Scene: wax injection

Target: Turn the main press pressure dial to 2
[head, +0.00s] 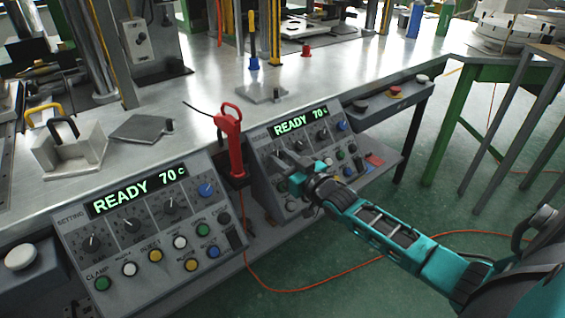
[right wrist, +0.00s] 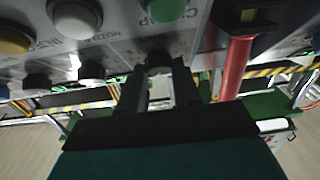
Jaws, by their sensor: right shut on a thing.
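Two grey control panels stand along the bench front, each with a "READY 70°C" display, a row of dials and coloured buttons. The left panel (head: 72,217) is untouched. My right gripper (head: 284,160) is at the left part of the right panel (head: 262,137) and hides some of its face. In the right wrist view my right gripper (right wrist: 160,82) is shut on a small dial (right wrist: 159,66), near the green clamp button (right wrist: 167,9). The dial's label, pointer and setting cannot be read. My left gripper is not in view.
A red hand tool (head: 231,140) stands upright between the panels, close to my right gripper. A small button box (head: 390,100) is to the right of the right panel. An orange cable (head: 330,281) lies on the green floor. A metal mould block (head: 72,150) sits on the bench at left.

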